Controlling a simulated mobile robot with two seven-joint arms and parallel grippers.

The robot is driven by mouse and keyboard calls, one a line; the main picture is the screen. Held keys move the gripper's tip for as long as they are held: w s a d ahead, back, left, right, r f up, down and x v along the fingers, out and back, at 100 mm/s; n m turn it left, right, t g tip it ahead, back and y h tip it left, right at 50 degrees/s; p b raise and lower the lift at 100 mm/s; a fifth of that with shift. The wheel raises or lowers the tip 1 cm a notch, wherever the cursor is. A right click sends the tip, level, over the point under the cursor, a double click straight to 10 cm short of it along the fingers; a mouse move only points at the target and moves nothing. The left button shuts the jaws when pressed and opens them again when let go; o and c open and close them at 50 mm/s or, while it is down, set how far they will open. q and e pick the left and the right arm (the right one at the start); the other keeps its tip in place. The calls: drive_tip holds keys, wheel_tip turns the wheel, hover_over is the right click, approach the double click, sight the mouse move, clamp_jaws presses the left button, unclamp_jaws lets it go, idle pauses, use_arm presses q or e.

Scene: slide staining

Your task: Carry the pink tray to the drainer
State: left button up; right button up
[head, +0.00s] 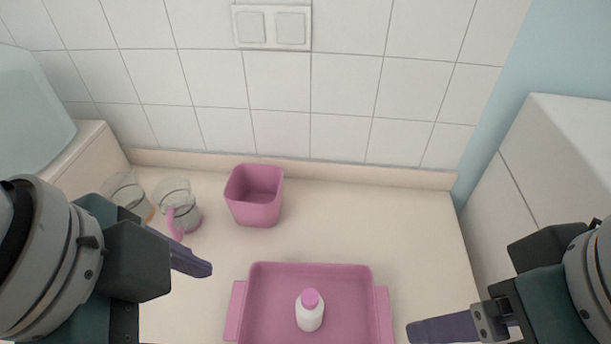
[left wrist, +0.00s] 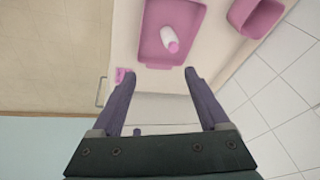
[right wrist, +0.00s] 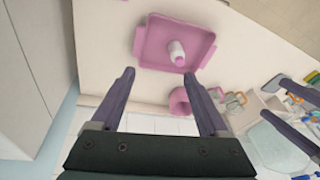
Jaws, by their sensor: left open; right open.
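The pink tray (head: 270,305) lies flat on the counter at the bottom middle of the head view, a handle on its left and right sides. A white bottle with a pink cap (head: 310,312) stands in it. The tray shows at the top of the left wrist view (left wrist: 157,28) and right wrist view (right wrist: 153,42). My left gripper (head: 195,264) is open and empty, left of the tray and apart from it. My right gripper (head: 430,330) is open and empty, just right of the tray's right handle. I cannot make out a drainer.
A pink square container (head: 254,212) stands behind the tray. Two glass vessels (head: 122,190) (head: 176,190) stand left of it, a pink ring-like piece beside one. A tiled wall (head: 280,80) closes the back, and a white cabinet (head: 560,150) stands at right. The counter right of the container is clear.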

use_arm(q)
drive_tip(key=w+d+f+m+b, duration=0.1)
drive_tip(key=w+f+m+b, duration=0.2)
drive_tip(key=f+m+b, duration=0.4)
use_arm(e)
drive_tip(key=w+x, duration=0.2)
drive_tip(key=x, duration=0.7)
use_arm(q)
drive_tip(key=m+g+y+b, duration=0.3)
drive_tip(key=m+b, duration=1.2)
drive_tip(key=b, duration=0.5)
hover_over(237, 308)
wheel_tip(237, 308, down, 15)
use_arm(e)
drive_tip(key=m+g+h, duration=0.2)
hover_over(383, 313)
wheel_tip(383, 313, down, 12)
use_arm(q)
drive_tip(key=shift+a+n, duration=0.1)
drive_tip(key=shift+n, duration=0.2)
use_arm(e)
drive_tip(key=shift+f, duration=0.2)
use_arm(q)
wheel_tip(383, 313, down, 10)
use_arm(e)
wheel_tip(383, 313, down, 10)
use_arm(q)
clamp_jaws()
use_arm(e)
clamp_jaws()
